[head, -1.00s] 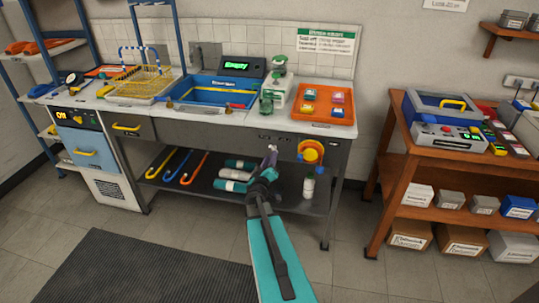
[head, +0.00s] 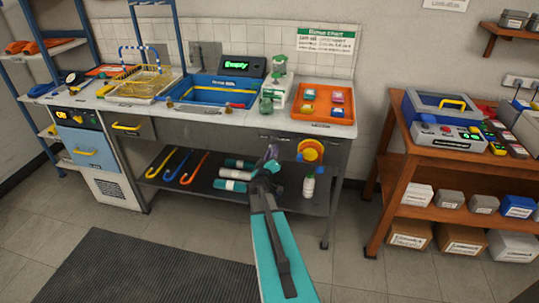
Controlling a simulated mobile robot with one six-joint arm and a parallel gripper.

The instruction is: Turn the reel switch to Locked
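A yellow-orange reel (head: 311,151) hangs under the front of the bench, right of centre. Small labels or controls (head: 274,137) show on the bench's dark front edge, left of the reel; they are too small to read, and I cannot make out the switch or its position. My gripper (head: 271,153) is just below these labels and left of the reel, apart from the reel in the picture. It is seen from behind, so its fingers are too small and partly hidden to tell whether they are open or shut. No held object is visible.
The bench (head: 215,118) carries a blue basin (head: 219,90), a wire basket (head: 148,80) and an orange tray (head: 323,103). A bottle (head: 309,186) and teal cylinders (head: 233,186) stand or lie on the lower shelf. A wooden table (head: 388,152) stands at right.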

